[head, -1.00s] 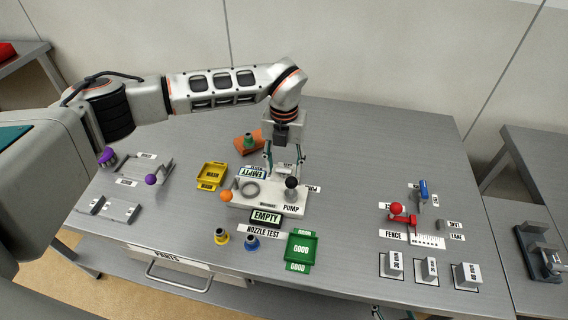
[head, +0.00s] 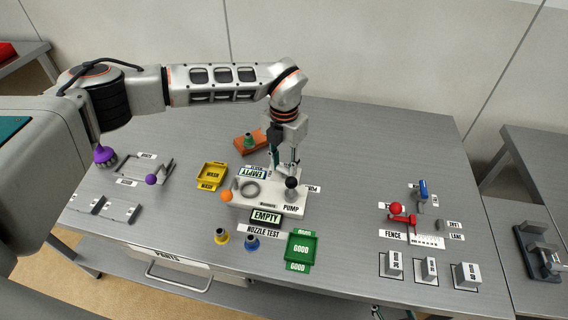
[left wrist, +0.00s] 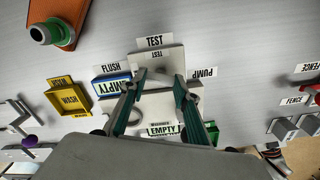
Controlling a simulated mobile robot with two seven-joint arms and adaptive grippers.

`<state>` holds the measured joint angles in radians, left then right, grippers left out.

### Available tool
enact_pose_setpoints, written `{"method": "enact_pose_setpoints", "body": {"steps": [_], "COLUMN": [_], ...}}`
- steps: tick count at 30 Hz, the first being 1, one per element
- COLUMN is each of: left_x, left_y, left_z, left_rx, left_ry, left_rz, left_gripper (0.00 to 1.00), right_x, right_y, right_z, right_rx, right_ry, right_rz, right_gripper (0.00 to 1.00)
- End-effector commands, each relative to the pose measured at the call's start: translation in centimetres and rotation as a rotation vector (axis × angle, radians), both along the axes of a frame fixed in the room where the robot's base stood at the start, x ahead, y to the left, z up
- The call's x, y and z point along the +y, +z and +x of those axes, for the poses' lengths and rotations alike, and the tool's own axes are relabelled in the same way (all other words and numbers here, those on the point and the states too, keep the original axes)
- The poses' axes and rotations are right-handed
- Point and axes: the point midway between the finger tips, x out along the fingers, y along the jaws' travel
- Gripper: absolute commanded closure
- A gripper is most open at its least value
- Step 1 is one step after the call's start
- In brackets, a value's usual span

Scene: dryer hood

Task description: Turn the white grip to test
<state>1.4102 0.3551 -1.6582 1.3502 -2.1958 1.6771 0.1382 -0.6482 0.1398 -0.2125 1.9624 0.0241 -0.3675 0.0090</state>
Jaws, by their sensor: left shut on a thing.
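The white grip (left wrist: 160,77) is on the white pump station (head: 240,207) in the middle of the table. My left gripper (head: 284,170) reaches down from above at the back of the station. In the left wrist view its two green-sided fingers (left wrist: 160,82) are shut on the grip, and they hide much of it. A TEST label (left wrist: 154,41) lies beyond the grip, a FLUSH label (left wrist: 111,68) to its left and a PUMP label (left wrist: 204,72) to its right. The grip's exact pointing is hard to make out. A bit of my right gripper (head: 377,312) shows at the bottom edge.
An EMPTY sign (head: 265,217) is in front. A yellow WASH tray (head: 211,187) is left, a green GOOD tray (head: 301,262) front right, an orange block (head: 245,146) behind.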

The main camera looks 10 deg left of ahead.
Motion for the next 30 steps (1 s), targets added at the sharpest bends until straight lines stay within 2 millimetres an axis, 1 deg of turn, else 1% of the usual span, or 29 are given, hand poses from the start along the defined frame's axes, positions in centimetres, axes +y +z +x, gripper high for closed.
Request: {"method": "enact_pose_setpoints", "body": {"steps": [15,30], "left_x": [-0.01,-0.04], "left_y": [0.19,0.18], "left_z": [0.13,0.09], "left_rx": [-0.003,-0.002], "left_ry": [-0.491,-0.945], "left_rz": [0.001,0.001], "left_gripper": [0.91,0.91], "right_x": [0.00,-0.03], "right_y": [0.30,0.27], "right_z": [0.06,-0.08], "right_rx": [-0.002,0.003], "right_ry": [0.000,0.000], "right_rz": [0.001,-0.001], "right_gripper": [0.62,0.62]}}
